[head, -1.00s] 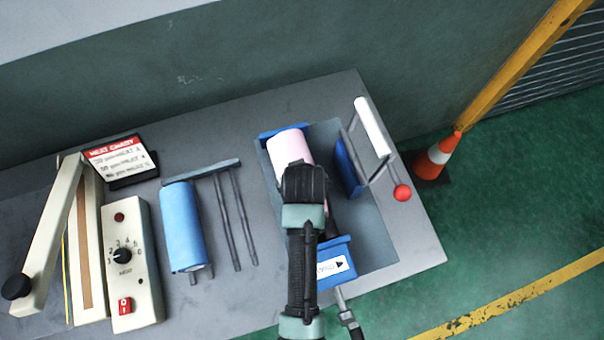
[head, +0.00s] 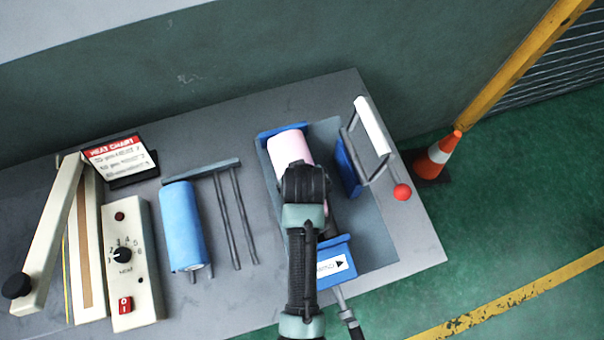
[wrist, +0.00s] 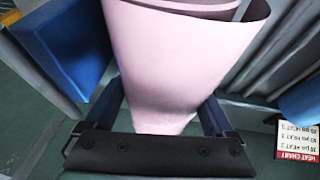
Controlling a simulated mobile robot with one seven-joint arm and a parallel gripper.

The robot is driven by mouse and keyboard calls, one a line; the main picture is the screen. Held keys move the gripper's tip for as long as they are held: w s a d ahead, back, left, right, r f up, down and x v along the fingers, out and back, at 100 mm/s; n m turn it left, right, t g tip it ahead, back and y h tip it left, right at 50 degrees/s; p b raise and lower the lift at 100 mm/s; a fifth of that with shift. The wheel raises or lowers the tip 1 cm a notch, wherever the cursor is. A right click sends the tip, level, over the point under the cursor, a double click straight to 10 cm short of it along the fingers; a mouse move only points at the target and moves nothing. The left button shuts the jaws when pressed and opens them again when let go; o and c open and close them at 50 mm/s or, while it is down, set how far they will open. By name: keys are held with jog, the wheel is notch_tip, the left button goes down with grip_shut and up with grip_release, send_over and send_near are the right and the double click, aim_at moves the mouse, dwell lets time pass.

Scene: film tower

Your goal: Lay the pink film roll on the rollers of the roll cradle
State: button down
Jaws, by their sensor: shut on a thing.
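The pink film roll (head: 288,146) is over the roll cradle (head: 379,236), between its blue end plates. Its far end shows beyond my gripper (head: 307,190); my arm hides much of the rest. In the wrist view the pink roll (wrist: 180,60) fills the space between the dark fingers of my gripper (wrist: 165,108), which is shut on it. The far blue plate (head: 283,130) is close to the roll's far end, and the near blue plate (head: 337,265) carries a white arrow label. I cannot see the rollers under the roll, nor whether it touches them.
A heat chart (head: 121,158), a control box (head: 133,265) and a sealer arm (head: 50,230) stand farther left. A white-barred frame with a red knob (head: 402,192) rises at the cradle's right.

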jog(key=shift+w+f+b, duration=0.1)
jog(key=shift+f+b, duration=0.25)
jog(key=shift+f, duration=0.15)
jog(key=shift+r, duration=0.2)
jog(key=shift+r+p, duration=0.5)
jog(key=shift+p, duration=0.3)
jog(key=shift+p, duration=0.4)
dwell(0.9)
jog(key=shift+f+b, duration=0.45)
jog(key=shift+f, duration=0.2)
dwell(0.6)
jog(key=shift+r, duration=0.1)
jog(key=shift+r+p, duration=0.55)
jog(key=shift+p, duration=0.25)
jog(key=shift+p, duration=0.35)
dwell(0.8)
